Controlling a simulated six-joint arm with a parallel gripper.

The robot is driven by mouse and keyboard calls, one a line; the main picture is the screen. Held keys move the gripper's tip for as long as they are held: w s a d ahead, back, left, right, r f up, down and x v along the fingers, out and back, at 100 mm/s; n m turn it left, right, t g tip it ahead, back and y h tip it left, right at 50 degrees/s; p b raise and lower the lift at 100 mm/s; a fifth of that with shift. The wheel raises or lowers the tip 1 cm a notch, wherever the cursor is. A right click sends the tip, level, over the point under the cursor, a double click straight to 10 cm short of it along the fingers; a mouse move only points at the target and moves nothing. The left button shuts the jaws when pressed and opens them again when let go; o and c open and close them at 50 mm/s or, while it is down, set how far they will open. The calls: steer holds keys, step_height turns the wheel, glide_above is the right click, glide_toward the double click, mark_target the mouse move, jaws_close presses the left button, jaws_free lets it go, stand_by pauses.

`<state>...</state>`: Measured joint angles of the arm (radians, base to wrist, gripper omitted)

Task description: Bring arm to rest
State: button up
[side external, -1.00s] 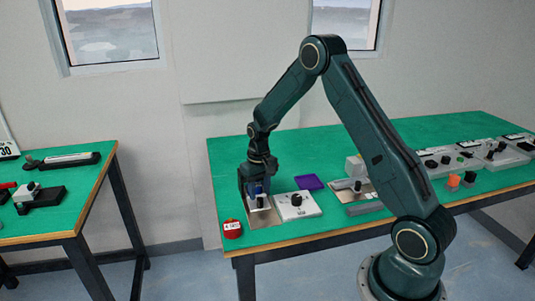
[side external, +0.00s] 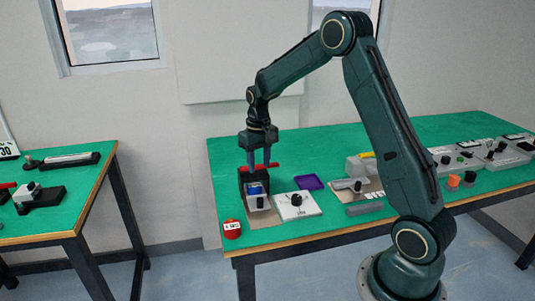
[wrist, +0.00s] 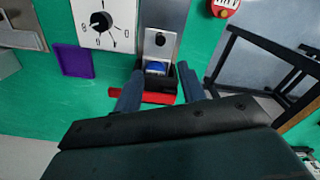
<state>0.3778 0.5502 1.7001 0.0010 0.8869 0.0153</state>
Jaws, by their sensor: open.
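My gripper (side external: 259,158) is open, pointing down just above a small black press-like device (side external: 254,185) at the near left end of the green table. The device has a red bar handle (side external: 259,167) across its top and a blue piece (side external: 256,189) inside it. In the wrist view, my two fingers (wrist: 160,88) stand apart on either side of the device, with the red bar (wrist: 145,97) and blue piece (wrist: 157,68) between them. I cannot tell whether a finger touches the bar. Nothing is held.
A white dial box (side external: 296,206) and a purple tray (side external: 309,182) lie right of the device. A red timer (side external: 232,229) sits at the table's left corner. Further right are grey devices and an orange piece (side external: 453,181). A second green table (side external: 60,215) stands left across a gap.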

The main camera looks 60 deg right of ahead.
steer(key=s+a+r+n+t, duration=0.1)
steer(key=s+a+r, duration=0.4)
steer(key=r, duration=0.2)
steer(key=s+a+r+n+t, duration=0.1)
steer(key=s+a+r+t, duration=0.1)
steer(key=s+a+r, duration=0.4)
steer(key=s+a+r+n+t, duration=0.1)
steer(key=s+a, duration=0.2)
steer(key=s, duration=0.5)
steer(key=s+a+r+n+t, duration=0.1)
steer(key=s+a+r, duration=0.1)
steer(key=s, duration=0.5)
steer(key=shift+s+a+n+t, duration=0.3)
steer(key=shift+s+a, duration=0.05)
steer(key=shift+a, duration=0.5)
